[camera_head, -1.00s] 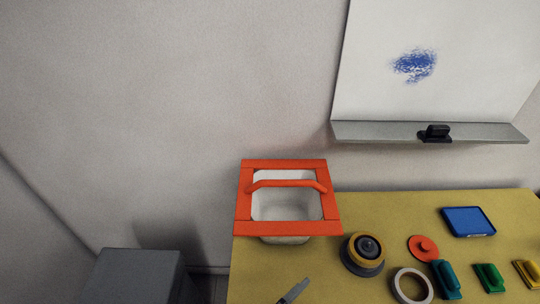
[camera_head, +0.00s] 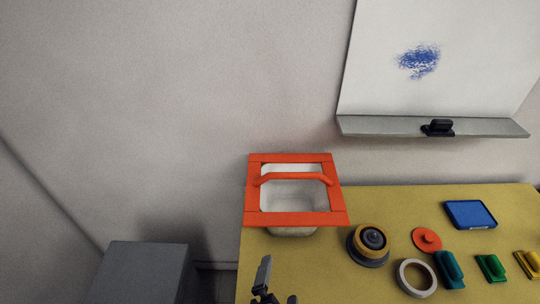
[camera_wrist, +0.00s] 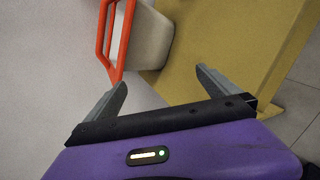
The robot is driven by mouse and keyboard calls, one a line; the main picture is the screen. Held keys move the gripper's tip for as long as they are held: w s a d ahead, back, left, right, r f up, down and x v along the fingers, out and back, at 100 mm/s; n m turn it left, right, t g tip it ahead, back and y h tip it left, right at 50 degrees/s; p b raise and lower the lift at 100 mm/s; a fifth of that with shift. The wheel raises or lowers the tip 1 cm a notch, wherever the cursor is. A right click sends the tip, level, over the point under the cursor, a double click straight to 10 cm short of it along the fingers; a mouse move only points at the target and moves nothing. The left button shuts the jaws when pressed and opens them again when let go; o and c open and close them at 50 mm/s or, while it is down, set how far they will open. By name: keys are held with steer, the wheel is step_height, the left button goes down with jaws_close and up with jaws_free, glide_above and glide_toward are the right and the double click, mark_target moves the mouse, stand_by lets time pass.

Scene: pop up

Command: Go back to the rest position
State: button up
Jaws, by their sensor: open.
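My gripper (camera_head: 277,284) shows at the bottom edge of the head view, at the table's front left part, below the basket in the picture. In the wrist view my gripper (camera_wrist: 161,78) has its two grey fingers spread wide with nothing between them. A white basket with an orange rim and handle (camera_head: 295,219) stands at the table's back left corner. The basket (camera_wrist: 150,40) also shows beyond the fingers in the wrist view, apart from them. Most of my arm is out of the head view.
A grey box (camera_head: 142,273) stands left. A whiteboard (camera_head: 380,70) hangs behind.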

steer(key=s+d+r+m+t+y, duration=0.1)
steer(key=s+d+r+m, duration=0.3)
steer(key=s+d+m, duration=0.5)
steer(key=s+d+r+m+t+b, duration=0.1)
steer(key=s+d+r+m, duration=0.3)
steer(key=s+d+m, duration=0.5)
steer(key=s+m, duration=0.5)
steer(key=s, duration=0.1)
steer(key=shift+y, duration=0.4)
